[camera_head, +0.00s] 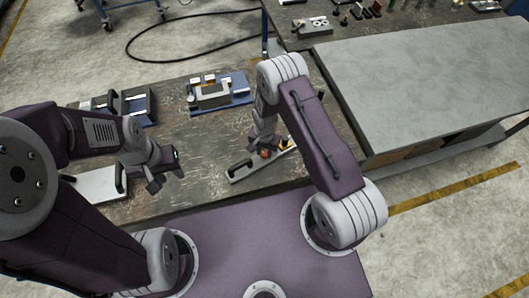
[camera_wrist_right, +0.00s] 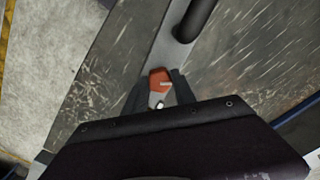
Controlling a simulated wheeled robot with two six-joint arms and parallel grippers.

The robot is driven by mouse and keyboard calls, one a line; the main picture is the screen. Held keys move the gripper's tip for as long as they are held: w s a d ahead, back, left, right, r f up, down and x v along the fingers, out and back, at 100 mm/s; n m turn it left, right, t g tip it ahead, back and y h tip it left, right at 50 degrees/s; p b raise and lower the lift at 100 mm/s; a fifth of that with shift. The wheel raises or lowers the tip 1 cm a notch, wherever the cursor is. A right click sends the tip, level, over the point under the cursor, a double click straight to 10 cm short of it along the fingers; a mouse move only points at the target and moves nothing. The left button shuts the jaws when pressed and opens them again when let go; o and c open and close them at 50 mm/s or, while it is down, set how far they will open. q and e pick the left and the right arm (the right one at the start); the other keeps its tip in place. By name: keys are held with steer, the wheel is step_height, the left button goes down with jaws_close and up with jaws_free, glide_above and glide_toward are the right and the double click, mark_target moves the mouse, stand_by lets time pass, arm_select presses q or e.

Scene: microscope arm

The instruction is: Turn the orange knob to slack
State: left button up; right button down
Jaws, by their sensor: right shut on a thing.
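The orange knob (camera_wrist_right: 158,77) sits between the fingertips of my right gripper (camera_wrist_right: 160,98) in the right wrist view. The right gripper is shut on it, with one dark finger at each side. The knob has a pale mark on its top. In the head view the orange knob (camera_head: 265,153) shows small on a light metal bar (camera_head: 240,172), just under my right gripper (camera_head: 262,145). My left gripper (camera_head: 160,178) hangs over the table's front left, away from the knob. Its finger gap cannot be made out clearly.
A black handle (camera_wrist_right: 196,18) rises from the bar near the knob. A blue fixture (camera_head: 222,92) stands at the back of the table, and a dark tray (camera_head: 128,105) stands at the left. A white plate with a handle (camera_head: 98,184) lies below the left arm.

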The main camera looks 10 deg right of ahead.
steer(key=n+b, duration=0.1)
steer(key=n, duration=0.2)
steer(key=shift+f+n+b, duration=0.1)
steer(key=shift+n+b, duration=0.2)
steer(key=shift+n, duration=0.1)
steer(key=n+b, duration=0.1)
steer(key=n, duration=0.3)
steer(key=shift+n+b, duration=0.3)
steer(key=shift+b, duration=0.05)
steer(key=n+b, duration=0.1)
steer(key=n, duration=0.3)
steer(key=n+b, duration=0.1)
steer(key=n, duration=0.3)
steer(key=n+b, duration=0.1)
steer(key=n, duration=0.2)
steer(key=shift+n, duration=0.3)
steer(key=n, duration=0.3)
steer(key=shift+n, duration=0.3)
steer(key=n+b, duration=0.1)
steer(key=n, duration=0.2)
steer(key=shift+w+n, duration=0.1)
steer(key=shift+n, duration=2.3)
